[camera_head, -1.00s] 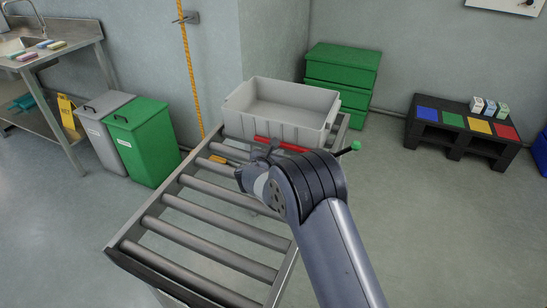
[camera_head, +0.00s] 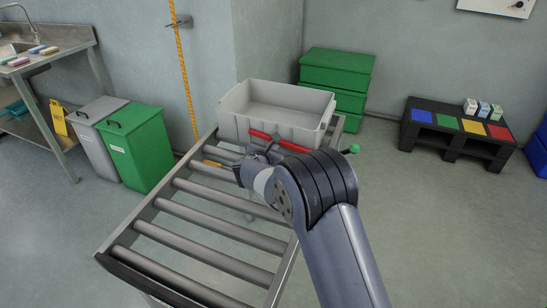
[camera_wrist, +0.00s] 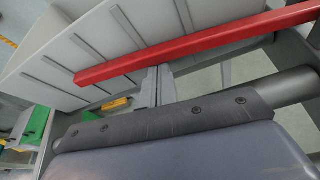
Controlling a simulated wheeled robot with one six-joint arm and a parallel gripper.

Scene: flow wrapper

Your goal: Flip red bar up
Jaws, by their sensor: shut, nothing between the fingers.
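The red bar (camera_head: 262,134) lies across the near face of the grey bin, at the far end of the roller conveyor. In the wrist view the red bar (camera_wrist: 200,43) runs slanting across the upper part, in front of the bin's ribbed wall. My gripper (camera_head: 259,150) is shut and empty, just on the near side of the bar and below it. In the wrist view my gripper's fingers (camera_wrist: 159,86) are close beneath the bar; I cannot tell whether they touch it. My wrist hides part of the bar's right side in the head view.
The grey bin (camera_head: 250,122) stands on the far end of the conveyor (camera_head: 180,212). A green knob (camera_head: 354,148) shows right of my wrist. A yellow-orange piece (camera_head: 212,163) is at the conveyor's left rail. The near rollers are clear.

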